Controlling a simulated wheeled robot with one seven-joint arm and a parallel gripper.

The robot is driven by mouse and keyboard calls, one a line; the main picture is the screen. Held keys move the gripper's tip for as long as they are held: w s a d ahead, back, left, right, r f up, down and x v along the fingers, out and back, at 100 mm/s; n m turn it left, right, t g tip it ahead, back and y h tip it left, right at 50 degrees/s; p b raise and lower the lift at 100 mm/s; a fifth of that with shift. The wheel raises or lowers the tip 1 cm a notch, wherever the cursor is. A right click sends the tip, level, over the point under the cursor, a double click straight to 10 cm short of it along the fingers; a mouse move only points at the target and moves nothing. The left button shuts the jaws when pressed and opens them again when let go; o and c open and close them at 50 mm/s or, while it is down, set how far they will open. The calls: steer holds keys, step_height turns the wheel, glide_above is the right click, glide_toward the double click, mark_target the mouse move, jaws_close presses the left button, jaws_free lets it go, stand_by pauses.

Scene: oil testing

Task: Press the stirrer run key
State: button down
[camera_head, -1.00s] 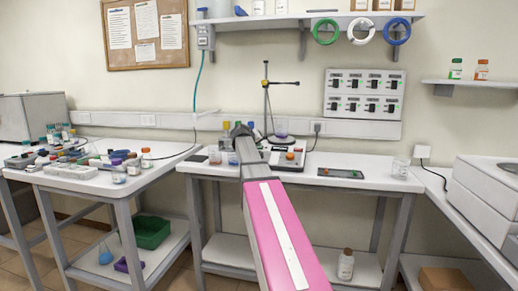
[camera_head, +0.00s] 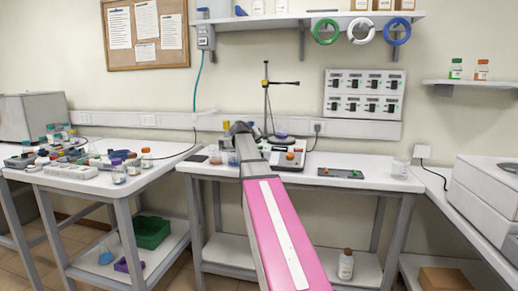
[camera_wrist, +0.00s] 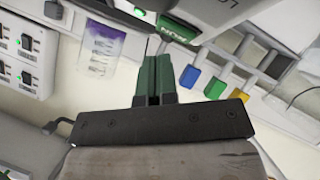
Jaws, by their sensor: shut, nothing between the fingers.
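The stirrer (camera_head: 288,155) is a pale box with a dark front and an orange-red part on top, on the middle bench. Its pale underside or face also fills the top of the wrist view (camera_wrist: 190,12). There a green key (camera_wrist: 178,29) carries white letters, upside down, that look like RUN. My gripper (camera_wrist: 153,62) has its dark green fingers closed together and empty. The tips appear just below and left of the green key; whether they touch it I cannot tell. In the head view my arm hides the fingers.
A stand with a tall rod (camera_head: 266,100) rises behind the stirrer. In the wrist view, blue, green and yellow caps (camera_wrist: 215,82) lie to the right and a clear vessel with purple contents (camera_wrist: 103,48) to the left.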

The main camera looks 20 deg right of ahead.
steer(key=r, duration=0.1)
steer(key=s+r, duration=0.1)
steer(key=r, duration=0.1)
steer(key=a+r, duration=0.1)
steer(key=shift+s+r, duration=0.2)
steer(key=shift+r, duration=0.15)
stand_by(0.3)
stand_by(0.7)
